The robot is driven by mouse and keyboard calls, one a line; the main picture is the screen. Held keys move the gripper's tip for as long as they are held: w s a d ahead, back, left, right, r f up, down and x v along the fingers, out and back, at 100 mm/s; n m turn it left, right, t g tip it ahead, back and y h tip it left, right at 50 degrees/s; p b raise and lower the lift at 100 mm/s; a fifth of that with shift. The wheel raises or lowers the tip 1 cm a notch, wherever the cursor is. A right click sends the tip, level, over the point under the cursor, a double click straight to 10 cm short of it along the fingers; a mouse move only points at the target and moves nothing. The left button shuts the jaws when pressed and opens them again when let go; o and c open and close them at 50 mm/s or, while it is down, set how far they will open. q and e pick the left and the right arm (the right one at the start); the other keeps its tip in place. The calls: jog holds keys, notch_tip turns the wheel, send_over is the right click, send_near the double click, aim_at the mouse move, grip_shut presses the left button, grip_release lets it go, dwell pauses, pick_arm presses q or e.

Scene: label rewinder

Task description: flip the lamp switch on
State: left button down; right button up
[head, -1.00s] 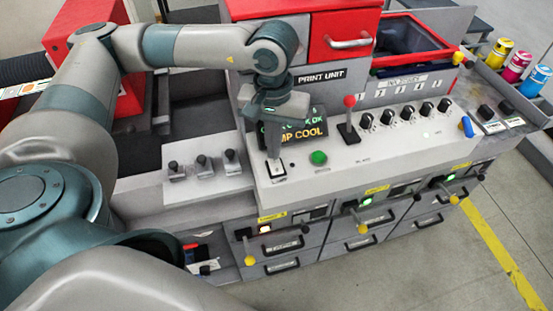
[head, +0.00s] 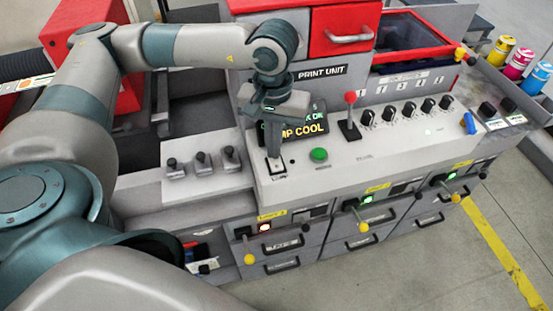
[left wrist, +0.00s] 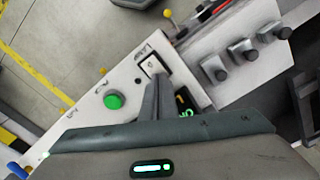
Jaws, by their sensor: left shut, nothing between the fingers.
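The lamp switch (head: 276,169) is a small white rocker in a dark frame near the left end of the light grey console top. It also shows in the left wrist view (left wrist: 152,65), beside a printed label that seems to read LAMP. My left gripper (head: 274,153) points down at the switch with its fingers together and nothing between them. In the left wrist view its fingertips (left wrist: 157,78) are right at the switch's edge; I cannot tell whether they touch it. The fingers partly hide the switch, so its position is unclear. My right gripper is not in view.
A green button (head: 318,155) and a red-knobbed lever (head: 350,117) stand right of the switch. A display (head: 308,129), partly hidden by my gripper, shows COOL. Several black knobs (head: 388,112) line the console. Three small levers (head: 201,160) stand on the left.

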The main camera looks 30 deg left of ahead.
pick_arm(q)
jog(key=shift+f+b, duration=0.35)
jog(key=shift+r, duration=0.1)
dwell(0.3)
notch_tip(320, 180, up, 7)
jog(key=p, duration=0.1)
jog(key=shift+p, duration=0.4)
dwell(0.4)
dwell(0.6)
